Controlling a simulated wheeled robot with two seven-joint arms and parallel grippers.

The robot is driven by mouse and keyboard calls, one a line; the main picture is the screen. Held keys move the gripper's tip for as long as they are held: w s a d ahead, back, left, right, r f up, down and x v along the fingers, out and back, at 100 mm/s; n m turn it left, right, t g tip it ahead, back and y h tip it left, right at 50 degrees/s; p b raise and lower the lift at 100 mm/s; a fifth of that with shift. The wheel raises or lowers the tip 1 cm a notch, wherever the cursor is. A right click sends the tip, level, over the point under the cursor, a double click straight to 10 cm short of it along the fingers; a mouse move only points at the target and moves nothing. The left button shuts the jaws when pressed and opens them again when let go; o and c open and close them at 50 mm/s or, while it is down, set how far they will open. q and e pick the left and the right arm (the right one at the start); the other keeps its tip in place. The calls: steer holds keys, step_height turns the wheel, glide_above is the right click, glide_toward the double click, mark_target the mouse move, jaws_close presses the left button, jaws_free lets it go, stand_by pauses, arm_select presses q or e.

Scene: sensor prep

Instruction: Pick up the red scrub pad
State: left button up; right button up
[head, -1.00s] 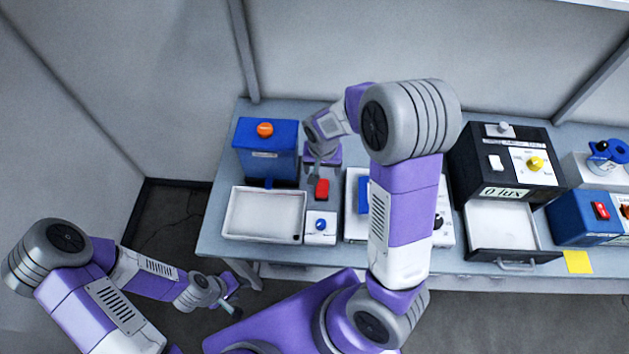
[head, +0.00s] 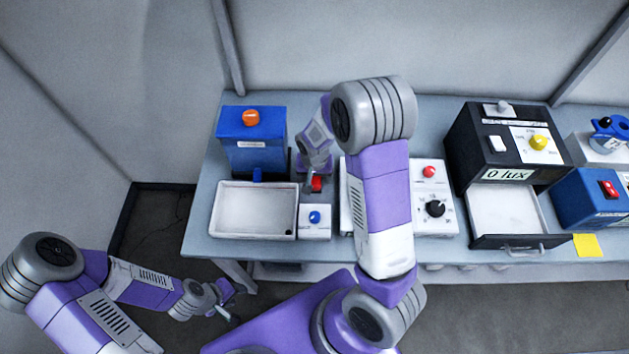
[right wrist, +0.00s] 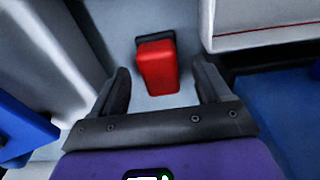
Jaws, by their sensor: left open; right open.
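The red scrub pad (head: 317,183) is a small red block on the table, between the white tray and the white panel box; my right gripper partly hides it in the head view. In the right wrist view the pad (right wrist: 158,68) shows a darker face at its far end. My right gripper (head: 312,185) is open just over the pad. In the right wrist view its fingers (right wrist: 164,85) stand apart on either side of the pad, with gaps. My left gripper (head: 229,305) is open and empty, low in front of the table at the left.
A blue box with an orange knob (head: 251,117) stands behind the white tray (head: 222,225). A small box with a blue button (head: 314,217) is in front of the pad. The white panel box (head: 436,187) and the black lux box with an open drawer (head: 520,243) stand to the right.

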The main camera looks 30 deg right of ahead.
steer(key=shift+w+f, duration=0.1)
steer(key=shift+f, duration=0.55)
steer(key=c, duration=1.2)
step_height(320, 180, up, 10)
steer(key=shift+r+p, duration=0.1)
steer(key=shift+p, duration=0.7)
